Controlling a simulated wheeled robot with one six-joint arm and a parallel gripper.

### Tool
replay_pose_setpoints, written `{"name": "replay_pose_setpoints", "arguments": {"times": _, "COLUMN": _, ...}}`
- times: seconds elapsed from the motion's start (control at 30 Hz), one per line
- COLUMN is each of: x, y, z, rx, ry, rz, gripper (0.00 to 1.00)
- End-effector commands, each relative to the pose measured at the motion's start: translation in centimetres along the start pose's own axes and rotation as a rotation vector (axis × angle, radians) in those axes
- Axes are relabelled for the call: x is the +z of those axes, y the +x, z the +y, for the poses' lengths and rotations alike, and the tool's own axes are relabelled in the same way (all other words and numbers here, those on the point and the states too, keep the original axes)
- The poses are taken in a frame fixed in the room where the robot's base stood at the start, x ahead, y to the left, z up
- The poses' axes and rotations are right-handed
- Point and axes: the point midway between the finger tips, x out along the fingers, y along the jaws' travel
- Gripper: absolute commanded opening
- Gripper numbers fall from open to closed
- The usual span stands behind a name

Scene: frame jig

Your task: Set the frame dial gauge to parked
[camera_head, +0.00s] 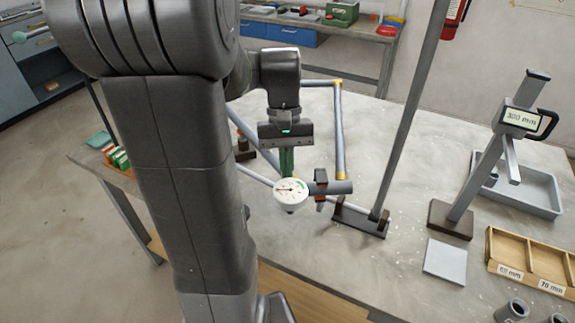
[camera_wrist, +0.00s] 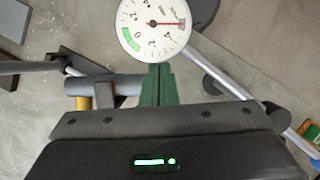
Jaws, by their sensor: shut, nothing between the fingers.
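The dial gauge (camera_head: 292,190) has a round white face and sits at the left end of a dark horizontal cylinder on the frame (camera_head: 340,130). In the wrist view the gauge face (camera_wrist: 150,40) shows numbers, a green sector at lower left and a red needle pointing right to a small grey patch. The small print on the face is too blurred to read. My gripper (camera_head: 287,174) is above the gauge, its green fingers together and empty. In the wrist view the fingertips (camera_wrist: 157,68) end at the dial's near edge; I cannot tell whether they touch it.
A dark clamp (camera_head: 321,180) holds the cylinder right of the gauge. A slanted post (camera_head: 407,115) rises right of the frame. The tabletop between post and stand is clear.

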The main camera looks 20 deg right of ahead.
Motion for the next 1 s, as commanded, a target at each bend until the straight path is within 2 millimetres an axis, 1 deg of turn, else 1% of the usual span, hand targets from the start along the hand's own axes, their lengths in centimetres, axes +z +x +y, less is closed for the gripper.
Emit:
{"name": "replay_pose_setpoints", "arguments": {"times": 0.03, "x": 0.7, "y": -0.1, "z": -0.2, "rx": -0.014, "ry": 0.034, "rz": -0.001, "gripper": 0.00}}
{"name": "replay_pose_setpoints", "arguments": {"times": 0.2, "x": 2.7, "y": 0.6, "z": -1.4, "rx": -0.075, "ry": 0.195, "rz": 0.000, "gripper": 0.00}}
{"name": "replay_pose_setpoints", "arguments": {"times": 0.4, "x": 4.0, "y": 1.3, "z": -2.7, "rx": -0.124, "ry": 0.327, "rz": -0.001, "gripper": 0.00}}
{"name": "replay_pose_setpoints", "arguments": {"times": 0.53, "x": 4.2, "y": 1.5, "z": -3.0, "rx": -0.135, "ry": 0.353, "rz": -0.001, "gripper": 0.00}}
{"name": "replay_pose_setpoints", "arguments": {"times": 0.83, "x": 4.1, "y": 1.6, "z": -3.0, "rx": -0.134, "ry": 0.352, "rz": -0.002, "gripper": 0.00}}
{"name": "replay_pose_setpoints", "arguments": {"times": 0.93, "x": 4.1, "y": 1.1, "z": -2.9, "rx": -0.134, "ry": 0.352, "rz": 0.000, "gripper": 0.00}}
{"name": "replay_pose_setpoints", "arguments": {"times": 1.0, "x": 4.1, "y": 0.4, "z": -2.8, "rx": -0.134, "ry": 0.351, "rz": 0.000, "gripper": 0.00}}
